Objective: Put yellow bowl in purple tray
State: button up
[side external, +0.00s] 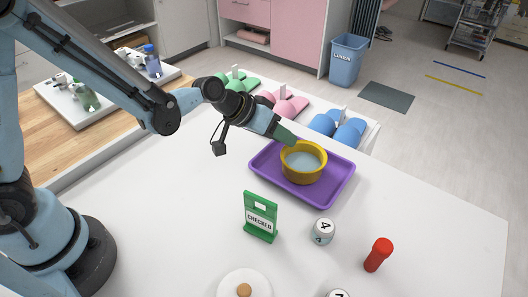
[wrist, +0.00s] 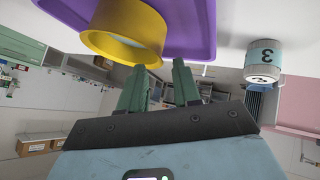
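The yellow bowl (side external: 303,177) is upright inside the purple tray (side external: 337,187) on the white table and appears to rest on its floor. My gripper (side external: 290,138) is at the bowl's far-left rim, with green fingers angled down beside it. In the wrist view, the bowl (wrist: 118,43) is in front of the tray (wrist: 195,28). The fingers of my gripper (wrist: 159,72) are apart, with background showing between them. The left fingertip is close to the bowl's rim; I cannot tell whether it touches.
A green "CHECKED" sign (side external: 260,217), a white numbered can (side external: 322,232) and a red-capped cylinder (side external: 379,255) stand in front of the tray. A white plate (side external: 228,284) with a brown item is at the front. Green, pink and blue slippers (side external: 348,132) are behind. The table's right side is clear.

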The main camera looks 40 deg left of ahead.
jog(key=s+a+r+y, duration=0.2)
jog(key=s+a+r, duration=0.2)
jog(key=s+a, duration=0.3)
jog(key=s+a+r+n+y, duration=0.1)
jog(key=s+a+r+y, duration=0.2)
jog(key=s+a, duration=0.4)
jog(key=shift+v, duration=1.25)
